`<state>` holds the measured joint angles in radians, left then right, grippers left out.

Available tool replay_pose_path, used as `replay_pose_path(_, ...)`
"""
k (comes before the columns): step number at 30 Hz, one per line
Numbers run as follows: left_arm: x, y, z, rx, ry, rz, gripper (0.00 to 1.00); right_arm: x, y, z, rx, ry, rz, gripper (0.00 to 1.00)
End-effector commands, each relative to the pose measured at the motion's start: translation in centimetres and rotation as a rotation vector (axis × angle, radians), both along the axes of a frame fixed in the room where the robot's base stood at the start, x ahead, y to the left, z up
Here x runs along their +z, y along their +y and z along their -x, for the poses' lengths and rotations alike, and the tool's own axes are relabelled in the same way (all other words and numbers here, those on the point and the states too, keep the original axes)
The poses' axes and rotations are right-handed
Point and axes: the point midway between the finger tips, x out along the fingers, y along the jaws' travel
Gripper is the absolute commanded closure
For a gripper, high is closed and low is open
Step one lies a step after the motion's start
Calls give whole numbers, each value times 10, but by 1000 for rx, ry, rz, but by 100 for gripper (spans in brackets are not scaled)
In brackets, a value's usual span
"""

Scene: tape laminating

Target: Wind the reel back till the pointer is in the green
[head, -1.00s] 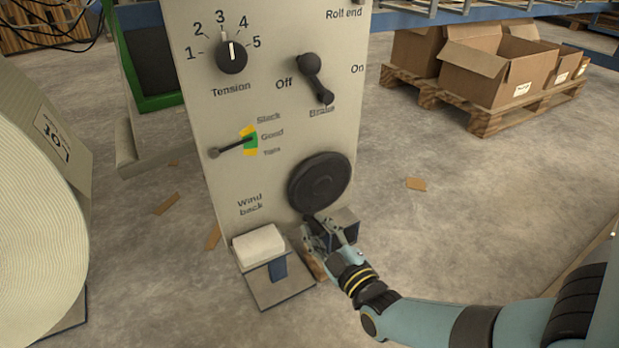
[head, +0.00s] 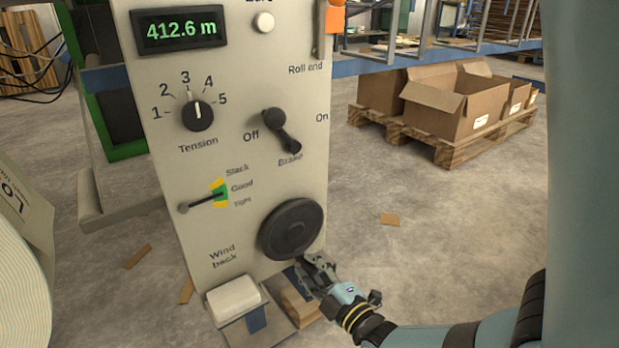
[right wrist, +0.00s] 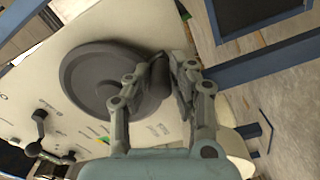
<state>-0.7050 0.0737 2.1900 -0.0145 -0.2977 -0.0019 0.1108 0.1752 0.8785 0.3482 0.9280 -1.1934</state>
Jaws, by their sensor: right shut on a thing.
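The dark wind-back reel wheel (head: 292,230) is on the lower right of the beige panel (head: 240,150); it also shows in the right wrist view (right wrist: 105,80). My right gripper (head: 312,264) is at the wheel's lower right edge. In the right wrist view its fingers (right wrist: 162,68) close around a dark knob (right wrist: 158,77) at the wheel's rim, partly hidden by the fingers. The tension pointer (head: 203,202) reaches right from its pivot, its tip on the green band (head: 221,195) beside "Good". Yellow bands lie above and below. My left gripper is not in view.
The brake lever (head: 281,131) points down right between "Off" and "On". The tension knob (head: 198,115) points up near 3. The display (head: 181,29) reads 412.6 m. A large white roll (head: 20,270) stands at left.

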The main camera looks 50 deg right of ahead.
Motion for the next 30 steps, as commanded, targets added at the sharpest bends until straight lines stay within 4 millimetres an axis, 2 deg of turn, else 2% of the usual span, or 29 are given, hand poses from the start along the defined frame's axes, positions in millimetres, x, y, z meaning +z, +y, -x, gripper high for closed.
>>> replay_pose_path(9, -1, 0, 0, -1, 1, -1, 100, -1, -3, 3, -5, 3, -2, 100)
replay_pose_path(10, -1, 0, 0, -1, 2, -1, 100, -1, -3, 3, -5, 3, -2, 78)
replay_pose_path(12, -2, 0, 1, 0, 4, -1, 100, -1, -3, 3, -5, 2, -2, 70)
replay_pose_path(20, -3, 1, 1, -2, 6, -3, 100, 0, -1, 2, -2, 0, -1, 70)
replay_pose_path(23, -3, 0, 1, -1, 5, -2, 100, -1, 1, 9, -2, 2, -1, 70)
replay_pose_path(26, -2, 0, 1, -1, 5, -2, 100, -1, 4, 25, -2, 2, -1, 70)
replay_pose_path(30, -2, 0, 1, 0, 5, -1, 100, -1, 11, 56, -4, 4, -1, 70)
